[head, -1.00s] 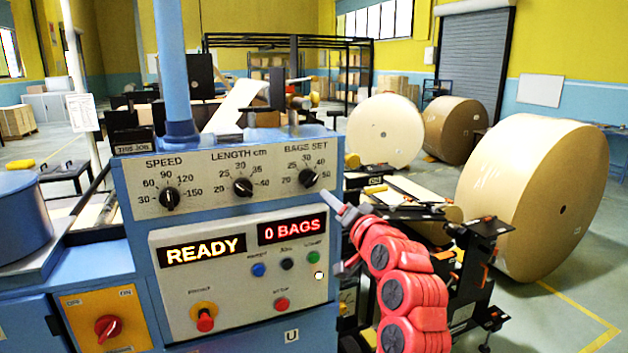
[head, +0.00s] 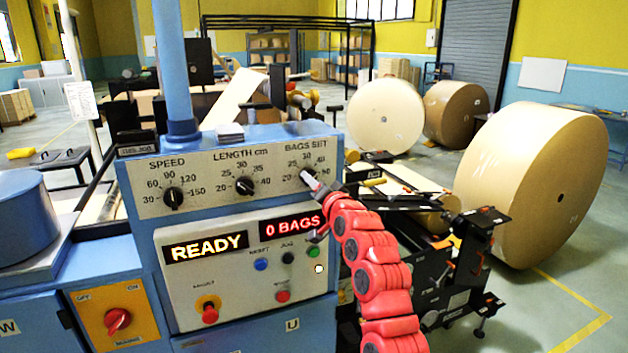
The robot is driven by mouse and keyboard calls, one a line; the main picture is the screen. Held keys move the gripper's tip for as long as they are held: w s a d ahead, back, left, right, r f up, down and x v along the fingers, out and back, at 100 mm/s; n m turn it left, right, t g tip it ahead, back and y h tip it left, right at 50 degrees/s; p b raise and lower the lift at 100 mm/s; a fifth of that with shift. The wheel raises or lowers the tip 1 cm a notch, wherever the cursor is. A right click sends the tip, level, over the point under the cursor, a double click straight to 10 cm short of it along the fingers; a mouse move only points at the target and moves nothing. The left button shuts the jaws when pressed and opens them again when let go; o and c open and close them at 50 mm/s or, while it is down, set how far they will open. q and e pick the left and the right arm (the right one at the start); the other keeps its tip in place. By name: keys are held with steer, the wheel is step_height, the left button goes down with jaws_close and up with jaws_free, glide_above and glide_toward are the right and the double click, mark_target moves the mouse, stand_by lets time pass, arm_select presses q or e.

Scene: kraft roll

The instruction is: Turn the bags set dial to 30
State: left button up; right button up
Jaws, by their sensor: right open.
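The bags set dial (head: 311,171) is a small black knob at the top right of the blue machine's panel, with numbers from 20 to 50 around it. Its pointer is partly hidden, so I cannot tell its setting. My right gripper (head: 313,208), on a red arm, is open. Its upper, pale fingertip is at the dial's lower edge in the picture; I cannot tell whether it touches. The other, dark finger is lower, by the red display (head: 292,226) reading 0 BAGS. My left gripper is not in view.
The speed dial (head: 173,197) and length dial (head: 244,186) are left of the bags set dial. Below are a READY display (head: 206,247), small buttons and a red knob (head: 209,313). Large paper rolls (head: 530,185) and a black frame stand to the right.

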steer(key=shift+c, duration=0.2)
jaws_close()
stand_by(0.3)
steer(key=shift+w+d+n+b, duration=0.1)
steer(key=shift+n+b, duration=4.3)
steer(key=shift+b, duration=3.4)
